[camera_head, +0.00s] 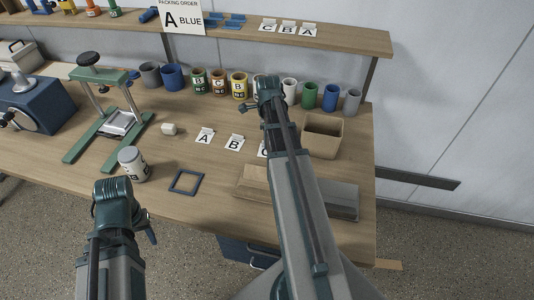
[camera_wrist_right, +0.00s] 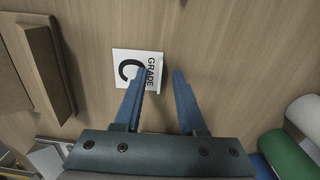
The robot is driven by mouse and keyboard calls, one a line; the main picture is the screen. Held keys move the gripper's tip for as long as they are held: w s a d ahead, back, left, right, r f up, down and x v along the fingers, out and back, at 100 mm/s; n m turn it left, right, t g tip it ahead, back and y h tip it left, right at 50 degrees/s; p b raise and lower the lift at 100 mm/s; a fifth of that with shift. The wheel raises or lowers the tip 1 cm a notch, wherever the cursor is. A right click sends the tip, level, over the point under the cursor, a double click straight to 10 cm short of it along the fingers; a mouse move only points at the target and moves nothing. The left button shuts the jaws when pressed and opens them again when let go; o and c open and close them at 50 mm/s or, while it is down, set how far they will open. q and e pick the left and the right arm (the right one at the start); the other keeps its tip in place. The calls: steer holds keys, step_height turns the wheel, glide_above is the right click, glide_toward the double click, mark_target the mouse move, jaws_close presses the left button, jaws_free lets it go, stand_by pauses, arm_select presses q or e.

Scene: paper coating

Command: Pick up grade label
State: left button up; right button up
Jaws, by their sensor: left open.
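The white grade labels lie on the table: A (camera_head: 205,135), B (camera_head: 234,142) and C (camera_head: 262,149), the last partly hidden by my right arm. The right wrist view shows the C label (camera_wrist_right: 126,68) close up. My right gripper (camera_wrist_right: 160,73) is open, its blue fingers apart. One finger overlaps the C label, and the label's raised edge shows between the fingers; I cannot tell whether they touch it. In the head view my right arm hides this gripper. My left gripper (camera_head: 149,232) is open at the table's front left, away from the labels; its jaws are hardly visible.
A tan open box (camera_head: 322,136) and a wood block (camera_head: 254,182) stand near my right arm. A green press (camera_head: 106,120) is left. Cups line the back, below the shelf (camera_head: 350,38).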

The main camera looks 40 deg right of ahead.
jaws_close()
steer(key=shift+r, duration=0.15)
stand_by(0.4)
step_height(320, 180, up, 10)
steer(key=p, duration=1)
